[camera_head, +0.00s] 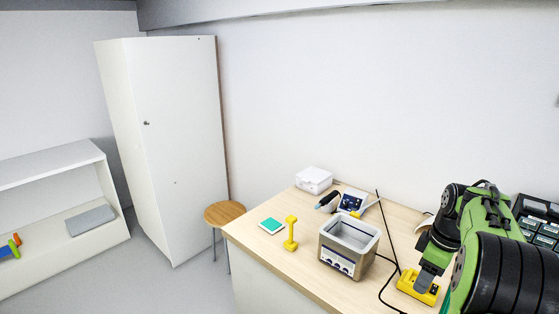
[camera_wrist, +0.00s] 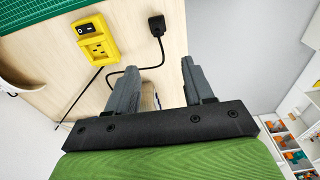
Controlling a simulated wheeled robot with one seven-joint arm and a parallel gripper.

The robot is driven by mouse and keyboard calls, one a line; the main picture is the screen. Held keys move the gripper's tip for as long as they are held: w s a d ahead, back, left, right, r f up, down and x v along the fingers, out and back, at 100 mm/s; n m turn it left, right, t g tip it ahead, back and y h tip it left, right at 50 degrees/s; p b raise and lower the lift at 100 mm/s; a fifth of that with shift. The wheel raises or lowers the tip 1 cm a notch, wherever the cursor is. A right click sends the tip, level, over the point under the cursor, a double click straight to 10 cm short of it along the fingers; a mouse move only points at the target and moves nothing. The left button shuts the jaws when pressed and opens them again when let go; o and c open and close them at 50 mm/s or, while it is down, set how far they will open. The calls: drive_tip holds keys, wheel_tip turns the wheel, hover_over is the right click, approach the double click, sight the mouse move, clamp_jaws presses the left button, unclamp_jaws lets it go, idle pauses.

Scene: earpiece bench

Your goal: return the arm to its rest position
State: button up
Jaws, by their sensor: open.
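My green and black arm reaches in over the right part of the wooden bench (camera_head: 297,279). My gripper (camera_head: 428,278) is beside the yellow socket box (camera_head: 418,287), in front of part of it in the head view. In the wrist view my gripper (camera_wrist: 157,80) has its two grey fingers spread apart, with nothing seen held between them. The yellow socket box (camera_wrist: 93,40), with a black switch and sockets, lies beyond the fingers to the upper left, apart from them.
A metal tank (camera_head: 348,246) stands left of my arm, with a black cable (camera_head: 386,281) between. A yellow stand (camera_head: 290,233), teal pad (camera_head: 271,226) and white box (camera_head: 314,180) are farther left. A black plug (camera_wrist: 157,25) lies near the socket box. Dark bins (camera_head: 540,225) are at right.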

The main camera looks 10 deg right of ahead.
drive_tip(key=s+a+r+m+t, duration=0.15)
drive_tip(key=s+a+r, duration=0.25)
drive_tip(key=a, duration=0.6)
drive_tip(key=s+a+r+m+t, duration=0.1)
drive_tip(key=s+a+r+m, duration=0.3)
drive_tip(key=a, duration=0.6)
drive_tip(key=s+a+f+m+t, duration=0.1)
drive_tip(key=s+a+f+t, duration=0.1)
drive_tip(key=s+a, duration=0.4)
drive_tip(key=s, duration=0.4)
drive_tip(key=shift+s+a+f+m+h, duration=0.2)
drive_tip(key=shift+s+f+m+h, duration=0.1)
drive_tip(key=shift+s+m, duration=0.1)
